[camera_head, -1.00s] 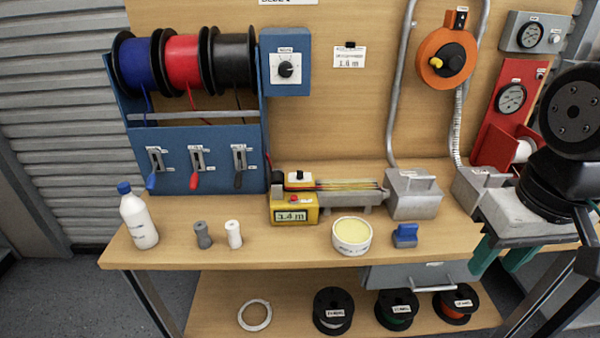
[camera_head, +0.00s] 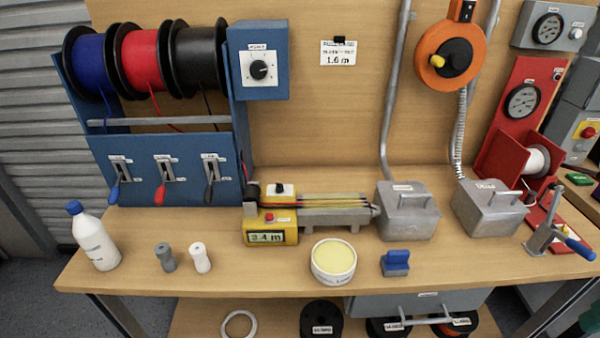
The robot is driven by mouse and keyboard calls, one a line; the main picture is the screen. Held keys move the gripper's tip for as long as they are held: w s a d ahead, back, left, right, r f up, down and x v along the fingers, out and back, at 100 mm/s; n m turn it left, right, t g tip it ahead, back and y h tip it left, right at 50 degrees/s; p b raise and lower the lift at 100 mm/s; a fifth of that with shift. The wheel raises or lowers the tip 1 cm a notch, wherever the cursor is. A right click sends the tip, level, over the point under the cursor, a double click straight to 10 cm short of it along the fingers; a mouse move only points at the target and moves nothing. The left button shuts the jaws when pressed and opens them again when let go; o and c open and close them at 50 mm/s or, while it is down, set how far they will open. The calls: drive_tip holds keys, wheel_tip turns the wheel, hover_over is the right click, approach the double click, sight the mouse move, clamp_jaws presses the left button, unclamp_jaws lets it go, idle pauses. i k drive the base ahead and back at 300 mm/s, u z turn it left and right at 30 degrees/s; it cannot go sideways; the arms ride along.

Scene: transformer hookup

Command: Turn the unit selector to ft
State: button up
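A yellow measuring unit (camera_head: 271,227) stands on the bench with a display (camera_head: 266,238) that seems to read 3.4 m. Behind its display, a small white block with a black knob (camera_head: 281,189) sits on top; its label is too small to read. A blue box (camera_head: 259,90) on the back panel carries a black rotary knob (camera_head: 259,70) on a white plate, its label also unreadable. I cannot tell for sure which knob is the unit selector. My gripper is out of view.
Blue, red and black wire spools (camera_head: 139,60) hang at the left above levers. A white bottle (camera_head: 94,237), a cream tub (camera_head: 334,262) and a blue block (camera_head: 395,263) stand along the front. Grey metal boxes (camera_head: 407,210) stand right. A tag (camera_head: 339,53) reads 1.6 m.

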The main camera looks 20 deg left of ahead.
sight(279, 186)
drive_tip(key=i, duration=0.3)
drive_tip(key=u, duration=1.25)
